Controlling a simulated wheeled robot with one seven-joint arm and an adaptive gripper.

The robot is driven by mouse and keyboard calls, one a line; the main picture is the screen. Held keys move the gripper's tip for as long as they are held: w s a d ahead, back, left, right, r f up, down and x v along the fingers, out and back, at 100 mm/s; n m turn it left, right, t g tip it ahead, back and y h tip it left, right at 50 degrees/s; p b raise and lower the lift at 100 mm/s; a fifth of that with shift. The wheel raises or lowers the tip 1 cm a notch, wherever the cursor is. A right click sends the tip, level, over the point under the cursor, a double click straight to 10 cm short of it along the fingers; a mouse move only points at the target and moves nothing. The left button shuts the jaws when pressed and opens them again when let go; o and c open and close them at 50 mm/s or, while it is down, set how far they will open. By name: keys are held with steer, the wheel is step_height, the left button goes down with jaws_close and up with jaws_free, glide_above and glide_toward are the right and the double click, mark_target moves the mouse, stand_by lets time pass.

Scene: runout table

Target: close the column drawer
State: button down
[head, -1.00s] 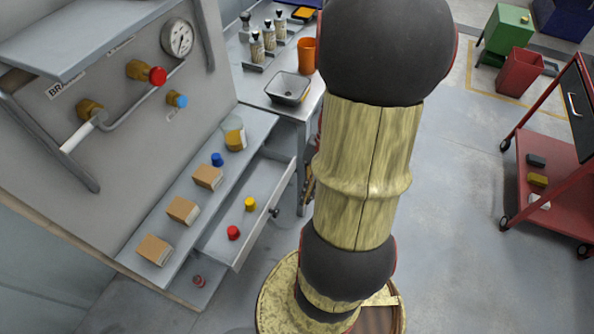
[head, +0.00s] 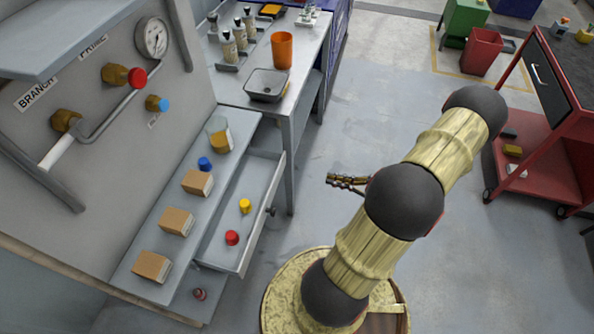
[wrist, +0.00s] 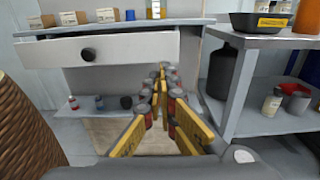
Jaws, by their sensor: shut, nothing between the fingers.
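The column drawer (head: 240,259) stands pulled out from under a grey shelf, with a yellow cap (head: 245,206) and a red cap (head: 232,238) inside. Its dark round knob (head: 271,211) is on the front. In the wrist view the drawer front (wrist: 135,47) faces me, with the knob (wrist: 88,54) left of centre. My gripper (head: 331,179) is shut and empty, to the right of the drawer and apart from it. In the wrist view the fingertips (wrist: 168,72) appear near the drawer front's right end, below and right of the knob.
Cardboard boxes (head: 176,221), a blue cap (head: 204,164) and a jar (head: 219,134) sit on the shelf above the drawer. A grey workbench (head: 291,98) stands behind, its leg near the drawer. A red cart (head: 562,165) is at right. Floor between is clear.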

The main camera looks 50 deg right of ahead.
steer(key=b, duration=0.4)
glide_toward(255, 166)
steer(key=s, duration=0.1)
steer(key=s+d+r, duration=0.1)
steer(key=s+r, duration=0.1)
steer(key=s, duration=0.1)
steer(key=shift+d+r, duration=0.15)
steer(key=shift+d, duration=0.15)
steer(key=shift+w+a+r, duration=0.1)
steer(key=shift+w+a, duration=0.15)
steer(key=shift+w, duration=0.45)
steer(key=shift+w+a, duration=0.1)
steer(key=shift+w, duration=0.05)
steer(key=p+x, duration=0.3)
steer(key=x, duration=0.9)
steer(key=shift+w+a, duration=0.25)
steer(key=shift+r, duration=0.1)
steer(key=shift+s+d, duration=0.1)
